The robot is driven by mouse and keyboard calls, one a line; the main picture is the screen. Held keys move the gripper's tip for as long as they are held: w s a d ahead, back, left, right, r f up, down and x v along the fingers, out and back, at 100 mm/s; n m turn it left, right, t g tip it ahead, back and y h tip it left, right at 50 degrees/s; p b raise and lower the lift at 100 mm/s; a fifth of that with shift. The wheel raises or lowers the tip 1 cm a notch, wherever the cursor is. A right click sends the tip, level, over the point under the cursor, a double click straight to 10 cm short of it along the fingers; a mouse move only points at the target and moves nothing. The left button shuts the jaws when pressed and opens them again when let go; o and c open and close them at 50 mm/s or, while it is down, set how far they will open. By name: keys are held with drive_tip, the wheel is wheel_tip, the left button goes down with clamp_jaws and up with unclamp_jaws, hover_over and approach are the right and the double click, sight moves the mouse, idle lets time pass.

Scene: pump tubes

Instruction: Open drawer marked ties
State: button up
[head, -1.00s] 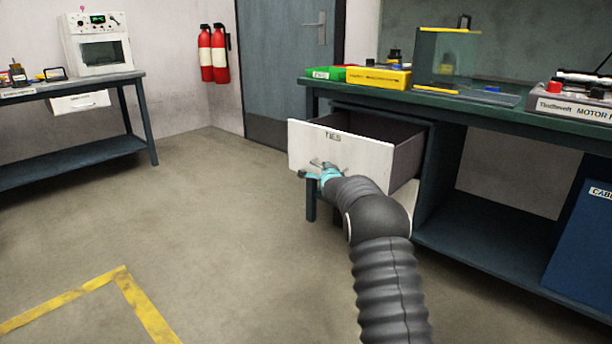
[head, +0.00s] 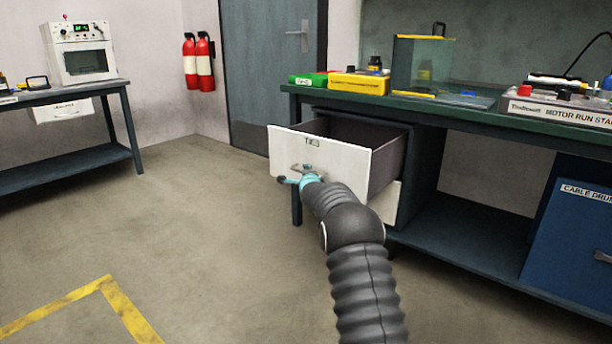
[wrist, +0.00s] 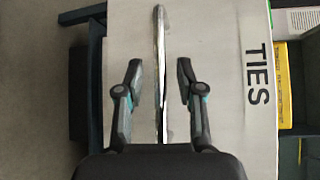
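The TIES drawer (head: 345,165) has a white front and stands pulled well out from under the bench, its dark inside showing. In the wrist view its front (wrist: 220,95) fills most of the picture, with the word TIES at the right. A thin metal bar handle (wrist: 160,60) runs across the front. My gripper (head: 297,174) is at the drawer front in the head view. In the wrist view my gripper (wrist: 160,75) has one finger on each side of the bar, with a visible gap on both sides. In the head view the fingers partly hide the handle.
A blue cabinet (head: 570,235) stands at the right. The floor (head: 200,220) left of the drawer is clear.

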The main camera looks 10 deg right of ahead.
drive_tip(key=s+a+r, duration=0.1)
drive_tip(key=s, duration=1)
drive_tip(key=shift+s+a+r, duration=0.25)
drive_tip(key=shift+s+r, duration=0.05)
drive_tip(key=shift+s, duration=0.1)
